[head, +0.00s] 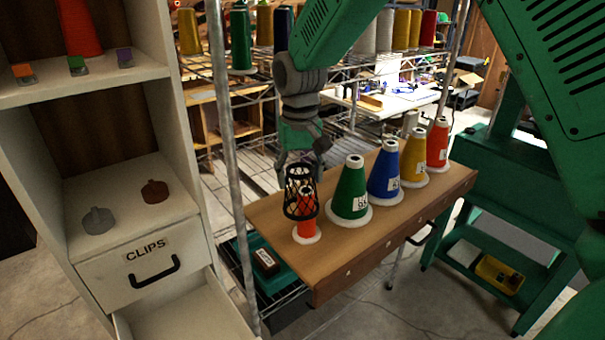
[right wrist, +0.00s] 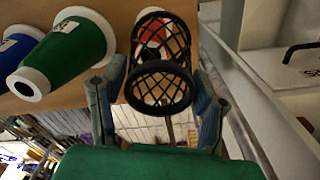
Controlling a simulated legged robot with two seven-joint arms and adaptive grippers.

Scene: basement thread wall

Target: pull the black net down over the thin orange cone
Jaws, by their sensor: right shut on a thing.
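The thin orange cone (head: 306,229) stands upright on its white base at the near left end of the wooden shelf board. The black net (head: 300,196), an open mesh sleeve, is around the cone's upper part. The cone's lower part and base show bare below it. My right gripper (head: 301,168) is above the cone, shut on the net's upper end. In the right wrist view, the net (right wrist: 160,84) lies between the two fingers, with the orange cone (right wrist: 152,32) seen through its mesh. My left gripper is not in view.
A green cone (head: 350,188) stands close to the right of the orange one, then blue (head: 384,172), yellow (head: 413,160) and red-orange (head: 438,146) cones. A metal rack post (head: 228,150) and a white cabinet with an open drawer (head: 185,312) stand to the left.

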